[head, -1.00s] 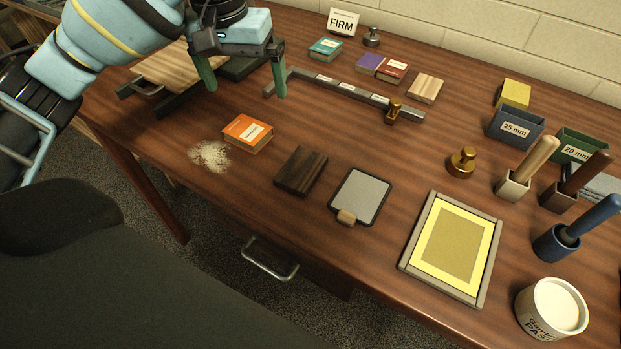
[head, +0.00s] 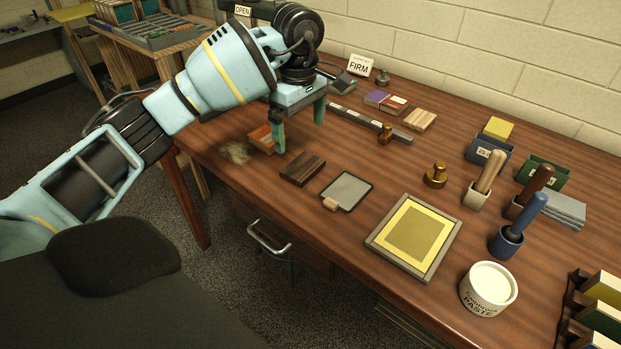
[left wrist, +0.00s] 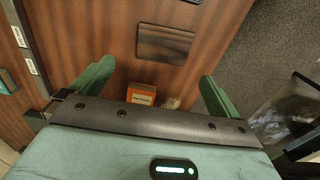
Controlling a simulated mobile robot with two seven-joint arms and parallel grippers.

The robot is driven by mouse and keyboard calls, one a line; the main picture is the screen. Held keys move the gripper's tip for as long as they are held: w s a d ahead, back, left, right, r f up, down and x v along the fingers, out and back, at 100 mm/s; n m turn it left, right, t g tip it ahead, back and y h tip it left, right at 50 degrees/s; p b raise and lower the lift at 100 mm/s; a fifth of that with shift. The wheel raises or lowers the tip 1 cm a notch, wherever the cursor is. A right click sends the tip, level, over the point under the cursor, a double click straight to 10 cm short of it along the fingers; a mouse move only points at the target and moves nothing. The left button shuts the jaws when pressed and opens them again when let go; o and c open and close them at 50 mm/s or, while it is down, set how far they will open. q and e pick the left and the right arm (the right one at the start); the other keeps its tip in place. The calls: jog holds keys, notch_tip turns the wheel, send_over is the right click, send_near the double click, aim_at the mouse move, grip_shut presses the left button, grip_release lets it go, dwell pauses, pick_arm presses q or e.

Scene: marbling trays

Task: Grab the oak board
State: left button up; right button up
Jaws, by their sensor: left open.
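A pale, striped wood block (head: 420,120) lies toward the back of the desk, right of the ruler-like bar. A dark brown wood block (head: 303,168) lies near the front edge; it also shows in the left wrist view (left wrist: 165,43), ahead of the fingers. No label shows which wood either block is. My left gripper (head: 299,137) is open and empty, above the desk just behind the dark block. Its fingers partly hide an orange box (head: 261,138). In the left wrist view that box (left wrist: 142,97) shows between the fingers. My right gripper is out of view.
A grey pad (head: 348,189) and a yellow framed screen (head: 413,237) lie right of the dark block. A dark bar (head: 369,123) with a brass slider (head: 387,134) lies behind. A brass weight (head: 435,176), brush holders and a paste tub (head: 488,289) stand to the right.

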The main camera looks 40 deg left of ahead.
aim_at(303, 166)
pick_arm(q)
jog(key=shift+d+f+n, duration=0.15)
jog(key=shift+n, duration=0.15)
jog(key=shift+f, duration=1.4)
jog(key=f, duration=0.4)
jog(key=shift+s+d, duration=0.25)
jog(key=shift+d, duration=0.05)
jog(key=shift+f, duration=0.55)
jog(key=c, duration=0.9)
